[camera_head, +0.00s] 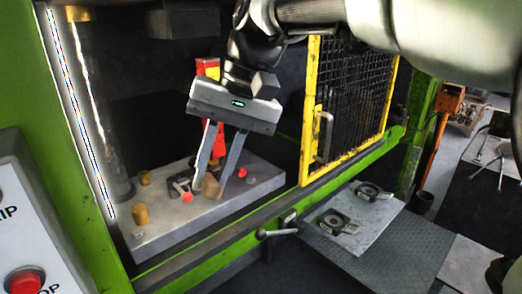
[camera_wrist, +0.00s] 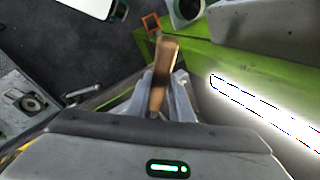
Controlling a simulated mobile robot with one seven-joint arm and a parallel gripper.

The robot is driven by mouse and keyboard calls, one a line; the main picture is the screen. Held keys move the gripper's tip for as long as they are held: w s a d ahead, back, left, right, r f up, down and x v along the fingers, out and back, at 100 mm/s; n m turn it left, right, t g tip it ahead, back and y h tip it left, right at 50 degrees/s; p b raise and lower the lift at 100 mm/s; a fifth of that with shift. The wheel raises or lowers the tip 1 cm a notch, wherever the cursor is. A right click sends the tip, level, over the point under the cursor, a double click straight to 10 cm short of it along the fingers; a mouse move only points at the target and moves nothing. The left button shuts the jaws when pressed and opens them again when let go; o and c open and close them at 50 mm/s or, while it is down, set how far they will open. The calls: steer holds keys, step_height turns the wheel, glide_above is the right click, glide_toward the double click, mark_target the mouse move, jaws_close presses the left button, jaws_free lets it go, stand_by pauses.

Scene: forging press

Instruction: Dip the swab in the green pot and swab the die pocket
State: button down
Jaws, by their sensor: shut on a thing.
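My gripper (camera_head: 212,188) is inside the press, low over the grey die plate (camera_head: 165,228). Its fingers are shut on the swab (camera_head: 211,186), whose brown, wood-like block shows between the fingertips. In the wrist view the swab (camera_wrist: 164,65) stands out between the fingers of my gripper (camera_wrist: 160,98). A dark part (camera_head: 181,186) lies on the plate just left of the fingertips; I cannot tell if it holds the die pocket. A round, white-rimmed thing (camera_wrist: 186,12) is cut off at the wrist view's top; I cannot tell if it is the green pot.
Brass pins (camera_head: 140,214) and red knobs (camera_head: 187,198) stand on the plate. A bright light strip (camera_head: 80,110) is at left, a yellow mesh guard (camera_head: 345,110) at right. A grey sheet (camera_head: 355,215) with metal parts lies outside. A control box (camera_head: 25,225) is front left.

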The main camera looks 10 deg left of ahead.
steer(key=shift+f+b, duration=0.6)
steer(key=shift+f, duration=0.55)
stand_by(1.3)
steer(key=shift+w+a+r+p, duration=0.1)
steer(key=shift+w+a+p, duration=0.1)
steer(key=shift+p, duration=0.2)
steer(key=shift+s+d, duration=0.1)
steer(key=shift+d, duration=0.05)
steer(key=shift+s+d, duration=0.25)
steer(key=shift+d, duration=0.1)
steer(key=shift+a, duration=0.1)
stand_by(0.5)
steer(key=shift+w+a, duration=0.35)
steer(key=shift+a, duration=0.05)
steer(key=shift+d, duration=0.1)
